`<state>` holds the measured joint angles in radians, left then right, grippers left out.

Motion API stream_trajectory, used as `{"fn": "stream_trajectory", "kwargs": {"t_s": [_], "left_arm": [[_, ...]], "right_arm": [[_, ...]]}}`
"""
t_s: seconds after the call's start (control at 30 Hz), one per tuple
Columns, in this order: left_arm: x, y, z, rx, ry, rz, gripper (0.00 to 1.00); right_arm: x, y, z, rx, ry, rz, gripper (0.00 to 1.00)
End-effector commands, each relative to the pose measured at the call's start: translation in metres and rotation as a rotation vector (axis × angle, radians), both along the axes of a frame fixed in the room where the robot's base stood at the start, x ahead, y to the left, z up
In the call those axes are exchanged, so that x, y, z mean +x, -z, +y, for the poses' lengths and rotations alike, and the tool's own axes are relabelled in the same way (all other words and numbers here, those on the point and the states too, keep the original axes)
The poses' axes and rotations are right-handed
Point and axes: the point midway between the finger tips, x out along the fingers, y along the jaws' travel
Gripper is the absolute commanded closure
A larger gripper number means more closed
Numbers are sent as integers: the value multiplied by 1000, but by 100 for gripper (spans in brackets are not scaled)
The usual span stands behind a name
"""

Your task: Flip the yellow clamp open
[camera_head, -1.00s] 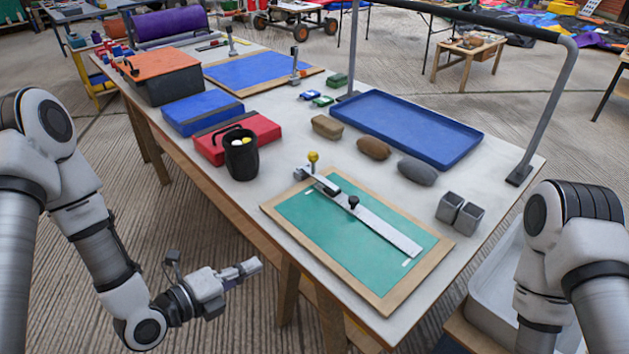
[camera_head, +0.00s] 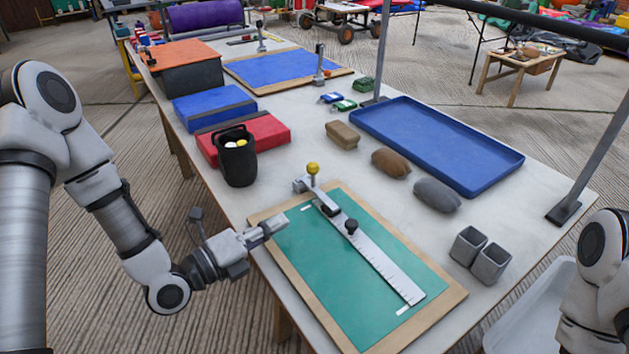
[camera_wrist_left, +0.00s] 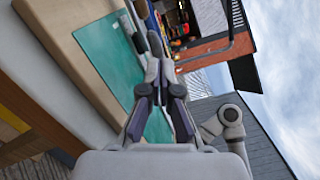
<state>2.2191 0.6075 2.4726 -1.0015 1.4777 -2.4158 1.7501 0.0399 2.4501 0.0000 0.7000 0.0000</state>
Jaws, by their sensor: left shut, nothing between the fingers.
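The yellow clamp (camera_head: 312,169) is a yellow ball knob standing upright on a grey bracket. It sits at the far-left end of a silver ruler bar (camera_head: 376,262) that lies across a green, wood-framed board (camera_head: 340,310). My left gripper (camera_head: 280,223) is shut and empty, over the board's left edge, nearer to me than the clamp and apart from it. Its closed fingers also show in the left wrist view (camera_wrist_left: 160,68), with the green board behind them. The clamp cannot be made out clearly there. My right gripper is out of view.
A black cup (camera_head: 237,160) with small balls stands left of the clamp, beside a red box (camera_head: 270,137). Several beanbags (camera_head: 391,163), a blue tray (camera_head: 440,150) and two grey square cups (camera_head: 480,255) lie to the right. A grey post (camera_head: 590,160) rises at the right edge.

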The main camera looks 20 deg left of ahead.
Motion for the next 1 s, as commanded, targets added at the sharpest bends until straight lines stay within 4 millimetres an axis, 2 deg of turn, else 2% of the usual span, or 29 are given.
{"fn": "stream_trajectory", "kwargs": {"t_s": [0.17,0.27,0.63,0.7,1.0], "left_arm": [[1,2,0,0,1,-1,100],[4,6,-2,1,2,-4,100],[21,10,-14,2,0,-6,100],[33,0,-22,10,2,-1,100],[78,-2,-51,7,2,-1,100]], "right_arm": [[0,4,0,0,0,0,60],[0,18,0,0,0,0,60],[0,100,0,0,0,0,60],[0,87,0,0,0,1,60],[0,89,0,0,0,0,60]]}}
